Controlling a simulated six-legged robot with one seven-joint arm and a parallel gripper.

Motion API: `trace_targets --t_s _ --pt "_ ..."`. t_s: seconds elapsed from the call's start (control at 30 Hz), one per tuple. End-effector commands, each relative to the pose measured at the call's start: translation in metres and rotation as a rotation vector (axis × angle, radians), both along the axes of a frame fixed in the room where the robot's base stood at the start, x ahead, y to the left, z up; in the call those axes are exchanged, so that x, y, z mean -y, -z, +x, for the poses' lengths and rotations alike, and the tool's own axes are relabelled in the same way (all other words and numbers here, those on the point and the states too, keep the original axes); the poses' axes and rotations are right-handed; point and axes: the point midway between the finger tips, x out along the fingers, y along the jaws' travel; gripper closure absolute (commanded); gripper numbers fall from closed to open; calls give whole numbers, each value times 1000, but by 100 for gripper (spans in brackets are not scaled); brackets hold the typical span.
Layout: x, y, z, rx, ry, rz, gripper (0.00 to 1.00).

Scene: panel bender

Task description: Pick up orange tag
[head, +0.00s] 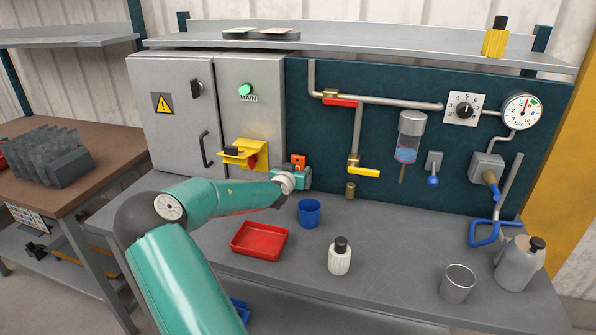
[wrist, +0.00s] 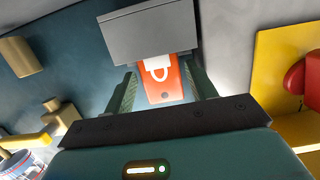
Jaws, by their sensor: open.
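The orange tag (wrist: 160,90) has a white padlock symbol and a small dark hole. It lies between the two fingers of my gripper (wrist: 163,78) in the wrist view, with gaps on both sides. Its upper end meets a grey block (wrist: 148,33), and I cannot tell how it is held there. In the head view the orange tag (head: 299,161) shows small against the teal panel, just beyond my gripper (head: 300,172). My gripper is open.
A yellow bracket with a red knob (head: 242,153) is just left of my gripper. A blue cup (head: 309,212), a red tray (head: 259,239) and a white bottle (head: 340,257) stand on the bench below. Pipes and a yellow-handled valve (head: 363,171) are to the right.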

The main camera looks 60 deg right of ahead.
Motion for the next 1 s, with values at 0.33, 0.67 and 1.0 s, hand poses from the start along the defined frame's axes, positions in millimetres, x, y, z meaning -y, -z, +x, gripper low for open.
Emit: trace_targets --t_s 0.33,0.67,1.0 --pt "12 2 2 0 -1 -1 44" --pt "12 2 2 0 0 -1 78" --pt "8 -7 1 3 0 0 78"
